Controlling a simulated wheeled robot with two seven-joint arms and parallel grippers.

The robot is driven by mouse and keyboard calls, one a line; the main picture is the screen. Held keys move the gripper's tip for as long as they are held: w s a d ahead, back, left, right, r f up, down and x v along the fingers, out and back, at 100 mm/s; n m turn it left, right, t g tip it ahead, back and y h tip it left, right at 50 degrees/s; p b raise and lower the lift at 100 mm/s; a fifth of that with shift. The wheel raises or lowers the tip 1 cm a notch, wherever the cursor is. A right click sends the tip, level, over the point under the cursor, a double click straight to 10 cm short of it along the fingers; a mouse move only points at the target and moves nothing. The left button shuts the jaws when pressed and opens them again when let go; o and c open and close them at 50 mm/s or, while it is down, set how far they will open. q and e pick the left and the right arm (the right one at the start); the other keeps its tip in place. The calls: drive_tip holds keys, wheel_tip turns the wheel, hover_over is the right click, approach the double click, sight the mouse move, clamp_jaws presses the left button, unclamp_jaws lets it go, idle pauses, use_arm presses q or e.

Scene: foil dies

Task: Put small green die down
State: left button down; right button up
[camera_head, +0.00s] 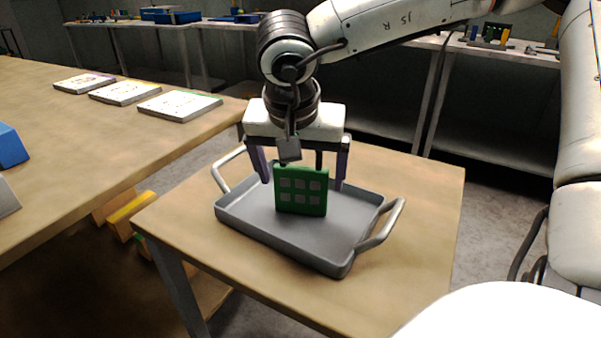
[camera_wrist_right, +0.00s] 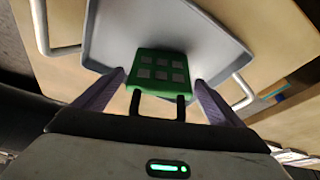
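The small green die (camera_head: 301,190) is a green plate with several grey squares on its face. It stands roughly upright in the grey tray (camera_head: 250,222), and its lower edge appears to rest on the tray floor. My right gripper (camera_head: 302,182) is directly above and around the die, pointing down. Its two fingers are spread, with a gap on each side of the die. In the right wrist view the die (camera_wrist_right: 160,69) and its dark handle (camera_wrist_right: 158,101) sit between the open fingers. My left gripper is not in view.
The tray has raised handles at both ends and stands on a small wooden table (camera_head: 420,220). A larger wooden table (camera_head: 100,150) at left holds several white plates (camera_head: 180,106) and a blue block (camera_head: 10,147). Shelves with tools line the back wall.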

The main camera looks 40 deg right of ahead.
drive_tip(key=shift+a+r, duration=0.1)
drive_tip(key=shift+r, duration=0.35)
drive_tip(key=p+v, duration=0.2)
drive_tip(key=v, duration=0.9)
drive_tip(key=shift+r, duration=0.2)
drive_tip(key=shift+s, duration=0.1)
